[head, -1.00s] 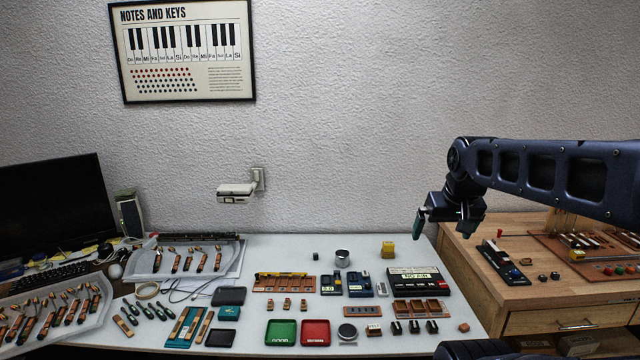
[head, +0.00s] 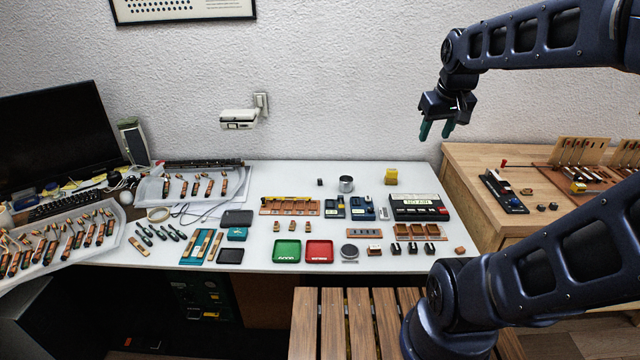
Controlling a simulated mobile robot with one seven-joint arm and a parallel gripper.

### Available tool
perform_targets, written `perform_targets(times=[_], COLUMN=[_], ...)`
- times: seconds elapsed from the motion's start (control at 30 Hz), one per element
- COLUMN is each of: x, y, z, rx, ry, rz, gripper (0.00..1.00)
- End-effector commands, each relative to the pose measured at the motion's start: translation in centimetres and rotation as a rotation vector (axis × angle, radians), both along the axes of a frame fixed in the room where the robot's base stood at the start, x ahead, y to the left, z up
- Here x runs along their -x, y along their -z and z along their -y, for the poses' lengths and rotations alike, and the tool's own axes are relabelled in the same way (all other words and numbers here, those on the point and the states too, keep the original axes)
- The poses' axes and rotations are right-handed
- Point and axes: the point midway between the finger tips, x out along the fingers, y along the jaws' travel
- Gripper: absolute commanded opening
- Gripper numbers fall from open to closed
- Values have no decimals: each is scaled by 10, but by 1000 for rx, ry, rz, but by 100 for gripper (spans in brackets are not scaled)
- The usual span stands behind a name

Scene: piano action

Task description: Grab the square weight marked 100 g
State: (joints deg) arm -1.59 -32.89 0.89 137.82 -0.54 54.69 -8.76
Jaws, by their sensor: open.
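No 100 g marking can be read at this size, so I cannot tell for sure which piece is the square weight. A small dark cube (head: 320,182) stands at the back of the white table (head: 290,175), left of a silver cup (head: 346,184).
A green tray (head: 287,251), a red tray (head: 319,251) and a black device with a display (head: 418,207) sit on the table. Several small parts lie around them. A wooden bench (head: 480,160) stands at right, slatted wood (head: 333,325) in front.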

Motion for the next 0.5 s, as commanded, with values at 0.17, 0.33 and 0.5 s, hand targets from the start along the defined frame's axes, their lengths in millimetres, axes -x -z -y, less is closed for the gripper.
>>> perform_targets(times=[0.17, 0.33, 0.5], x=[-51, -98, -146], y=[-8, -10, -6], z=[-12, -25, -41], rx=[43, 81, 116], ry=[-123, -240, -358], rz=[-32, -59, -85], gripper=[45, 45, 45])
